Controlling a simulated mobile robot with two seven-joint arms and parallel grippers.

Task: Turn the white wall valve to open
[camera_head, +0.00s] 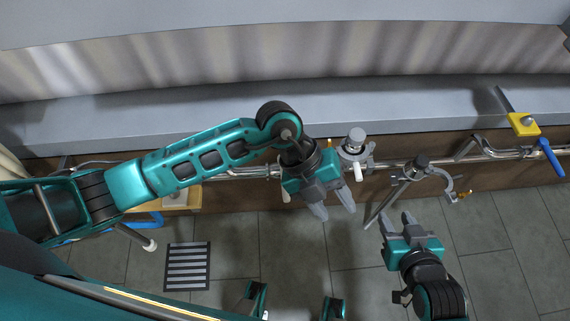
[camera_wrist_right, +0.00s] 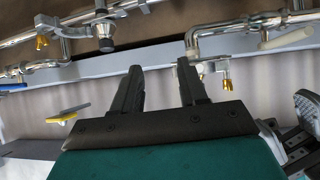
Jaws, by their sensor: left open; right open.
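A white lever-like handle (camera_head: 358,172) hangs below a grey round-capped fitting (camera_head: 356,138) on the wall pipe in the head view. I take it for the white valve. A white handle (camera_wrist_right: 285,38) also shows at the upper right of the right wrist view; I cannot tell if it is the same one. My left gripper (camera_head: 332,207) is open and empty, just left of and below the handle, apart from it in the picture. My right gripper (camera_head: 397,221) is open and empty, lower right of the handle; its fingers show in the wrist view (camera_wrist_right: 158,66).
A metal pipe runs along the wall under a grey ledge (camera_head: 220,115). A grey curved bracket fitting (camera_head: 448,180) is close to my right gripper. A yellow handle (camera_head: 523,124) and a blue handle (camera_head: 552,158) are at right. A striped mat (camera_head: 188,266) lies on the tiled floor.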

